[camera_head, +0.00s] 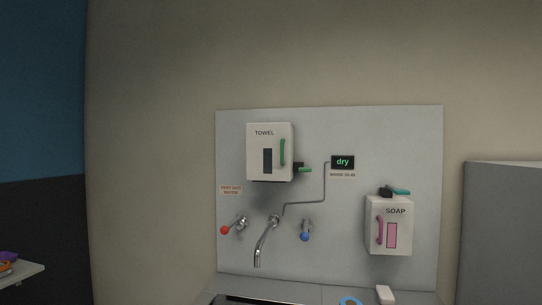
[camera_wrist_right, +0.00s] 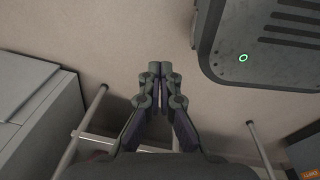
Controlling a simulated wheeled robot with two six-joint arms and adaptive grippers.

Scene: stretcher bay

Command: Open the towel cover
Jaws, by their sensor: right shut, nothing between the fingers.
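The towel dispenser (camera_head: 256,152), a white box marked TOWEL, hangs on the upper left of the grey wall panel. Its front cover looks closed, with a green vertical handle (camera_head: 282,152) on its right side and a dark window. A small green-tipped lever (camera_head: 304,170) sticks out at its lower right. My right gripper (camera_wrist_right: 160,68) shows in the right wrist view with its fingertips together and nothing between them. It is away from the towel dispenser, which is not in that view. Neither gripper is in the head view.
A soap dispenser (camera_head: 388,238) with a pink handle hangs at the panel's lower right. Below the towel box are a spout (camera_head: 262,243), a red-knobbed tap (camera_head: 233,226) and a blue-knobbed tap (camera_head: 305,231). A grey cabinet (camera_head: 503,235) stands at the right.

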